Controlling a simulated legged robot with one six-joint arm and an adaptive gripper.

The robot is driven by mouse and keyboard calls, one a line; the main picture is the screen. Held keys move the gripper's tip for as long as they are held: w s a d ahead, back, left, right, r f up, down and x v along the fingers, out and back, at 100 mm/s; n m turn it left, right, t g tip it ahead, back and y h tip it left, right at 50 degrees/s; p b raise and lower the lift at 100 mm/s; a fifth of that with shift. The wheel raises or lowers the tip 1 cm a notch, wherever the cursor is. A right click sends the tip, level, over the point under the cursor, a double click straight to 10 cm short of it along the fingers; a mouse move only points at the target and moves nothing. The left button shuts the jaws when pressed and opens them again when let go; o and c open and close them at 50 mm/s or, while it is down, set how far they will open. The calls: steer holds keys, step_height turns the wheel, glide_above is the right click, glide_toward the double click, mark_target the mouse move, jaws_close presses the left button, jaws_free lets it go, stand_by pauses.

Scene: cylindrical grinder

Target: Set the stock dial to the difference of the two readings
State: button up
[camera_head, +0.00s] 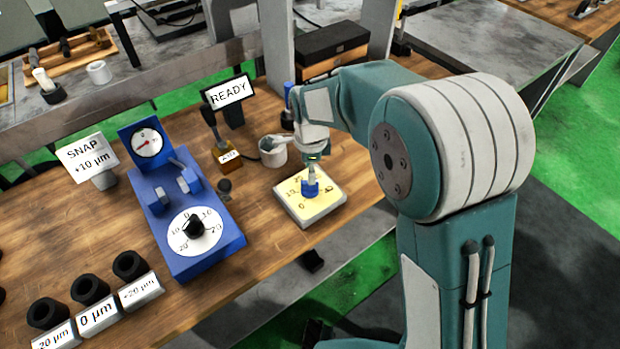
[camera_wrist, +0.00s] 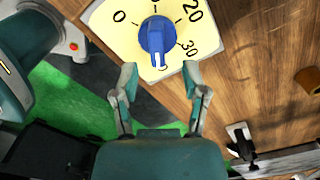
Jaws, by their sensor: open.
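The stock dial is a cream plate (camera_head: 325,205) with a blue knob (camera_head: 311,189). In the wrist view the blue knob (camera_wrist: 156,38) has a white-marked end pointing down the picture, away from 0 and 20 and outside the gap between 20 and 30. My gripper (camera_wrist: 159,78) is open, its fingers below and either side of the knob, not visibly touching it. In the head view my arm's end hides part of the dial. A round gauge (camera_head: 148,142) with a red needle stands on the blue fixture (camera_head: 220,240); its value is too small to read. A sign (camera_head: 87,158) reads SNAP +10 µm.
The blue fixture has a white scale with a black knob (camera_head: 193,228). Black ring gauges (camera_head: 90,289) with labels stand at front left. A READY sign (camera_head: 228,92), a grey cup (camera_head: 273,151) and a black box (camera_head: 330,45) are behind the dial.

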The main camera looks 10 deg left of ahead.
step_height(320, 180, up, 7)
steer(key=shift+r, duration=0.2)
steer(key=shift+r, duration=0.1)
stand_by(0.4)
steer(key=s+d+r+n+t, duration=0.2)
steer(key=s+d+r+n, duration=0.35)
steer(key=d, duration=0.55)
steer(key=s+d+r+n+t, duration=0.2)
steer(key=s+d+r+n, duration=0.35)
steer(key=d, duration=0.55)
steer(key=s+d+f+n+t, duration=0.1)
steer(key=s+d+n, duration=0.2)
steer(key=s, duration=0.6)
steer(key=shift+d+f+t, duration=0.15)
steer(key=shift+d+t, duration=0.15)
steer(key=shift+d, duration=0.7)
steer(key=shift+s, duration=0.1)
